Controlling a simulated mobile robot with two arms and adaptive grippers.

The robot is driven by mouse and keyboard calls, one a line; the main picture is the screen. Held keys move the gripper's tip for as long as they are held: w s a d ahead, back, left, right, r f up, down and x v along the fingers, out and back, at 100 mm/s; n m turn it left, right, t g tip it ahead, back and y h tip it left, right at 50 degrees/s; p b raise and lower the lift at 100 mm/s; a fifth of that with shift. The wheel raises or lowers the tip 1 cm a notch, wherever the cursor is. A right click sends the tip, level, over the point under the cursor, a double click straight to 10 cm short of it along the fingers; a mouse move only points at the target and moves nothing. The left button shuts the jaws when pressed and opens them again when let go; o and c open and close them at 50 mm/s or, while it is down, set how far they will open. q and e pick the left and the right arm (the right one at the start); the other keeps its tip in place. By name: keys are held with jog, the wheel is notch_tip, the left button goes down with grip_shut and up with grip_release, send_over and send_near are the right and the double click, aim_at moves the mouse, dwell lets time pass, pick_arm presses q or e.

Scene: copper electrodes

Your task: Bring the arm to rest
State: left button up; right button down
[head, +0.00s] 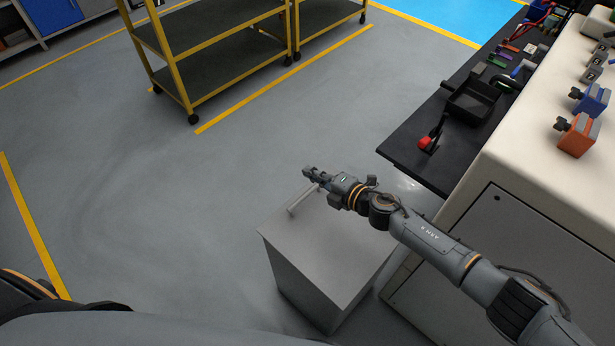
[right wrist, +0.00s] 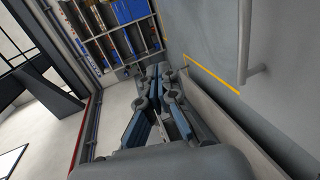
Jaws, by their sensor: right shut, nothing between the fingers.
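My right gripper (head: 313,177) is at the end of my right arm (head: 430,238), which reaches in from the lower right. In the head view it appears over the far edge of a grey box (head: 325,258), close to a thin bar handle on its top. I cannot tell its exact height above the box. The right wrist view shows the fingers (right wrist: 160,72) shut with nothing held. My left gripper is out of view.
A yellow-framed cart (head: 225,85) stands at the back. The floor at left is clear.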

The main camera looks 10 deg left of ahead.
notch_tip(320, 180, up, 8)
jog(key=s+d+m+t+h+p, duration=0.1)
jog(key=s+d+m+t+h, duration=0.15)
jog(key=m+t, duration=0.45)
jog(key=s+d+f+m+g+h, duration=0.25)
jog(key=s+d+m+h, duration=0.35)
jog(key=d+m, duration=0.4)
jog(key=s+d+f+m+g+h, duration=0.2)
jog(key=s+d+m+g+h, duration=0.15)
jog(key=s+d+m, duration=0.6)
jog(key=s+d+m+g, duration=0.2)
jog(key=s+d+g, duration=0.3)
jog(key=s+d, duration=0.55)
notch_tip(320, 180, down, 26)
jog(key=s+a+g, duration=0.1)
jog(key=s, duration=0.2)
jog(key=s+d+f+g, duration=0.1)
jog(key=s+d+f, duration=0.1)
jog(key=s+f, duration=1.4)
jog(key=shift+s+d+f+n+h, duration=0.3)
jog(key=shift+s+f+n+h, duration=0.05)
jog(key=shift+f+n+h, duration=0.1)
